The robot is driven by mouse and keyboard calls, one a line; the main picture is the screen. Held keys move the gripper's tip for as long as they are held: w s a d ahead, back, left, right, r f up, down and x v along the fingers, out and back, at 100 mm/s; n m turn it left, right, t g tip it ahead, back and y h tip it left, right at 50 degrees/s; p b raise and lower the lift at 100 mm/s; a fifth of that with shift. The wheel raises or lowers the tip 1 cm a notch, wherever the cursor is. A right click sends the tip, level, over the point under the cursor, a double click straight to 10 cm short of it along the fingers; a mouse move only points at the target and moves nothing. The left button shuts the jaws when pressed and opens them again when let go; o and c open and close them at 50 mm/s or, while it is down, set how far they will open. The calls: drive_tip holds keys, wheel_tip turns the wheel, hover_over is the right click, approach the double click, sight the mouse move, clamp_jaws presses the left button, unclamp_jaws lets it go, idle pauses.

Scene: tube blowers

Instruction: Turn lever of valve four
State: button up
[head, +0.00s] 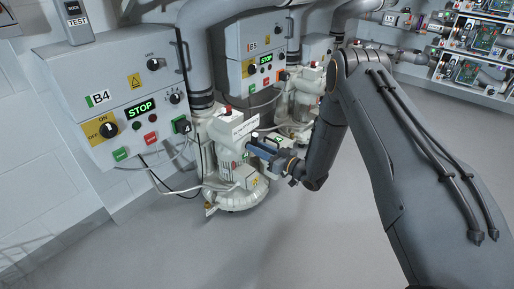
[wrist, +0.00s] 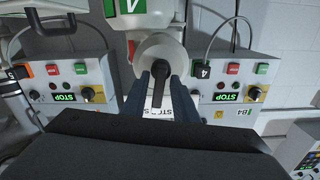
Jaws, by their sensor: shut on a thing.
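The B4 control box (head: 120,95) is on the left in the head view, with a green number 4 tag (head: 181,125) at its lower right. The pale blower (head: 228,150) stands right beside it. My gripper (head: 258,150) reaches the blower from the right, and the arm covers part of the scene. In the wrist view, a dark lever (wrist: 157,92) hangs down from a round grey valve hub (wrist: 155,52). My gripper's bluish fingers (wrist: 158,88) lie on both sides of it, shut on the lever. Their contact is partly hidden. A number 4 tag (wrist: 202,70) is at the right.
The B5 box (head: 248,62) and another blower (head: 295,105) stand behind. Grey pipes (head: 196,60) run upward, and cables hang by the boxes. Shelves (head: 470,45) line the far right. The floor (head: 200,255) in front is clear.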

drive_tip(key=m, duration=0.7)
drive_tip(key=shift+w+d+f, duration=0.2)
drive_tip(key=shift+w, duration=0.05)
idle(0.5)
drive_tip(key=o, duration=0.7)
drive_tip(key=p+v, duration=0.2)
drive_tip(key=v, duration=0.6)
drive_tip(key=shift+w, duration=0.1)
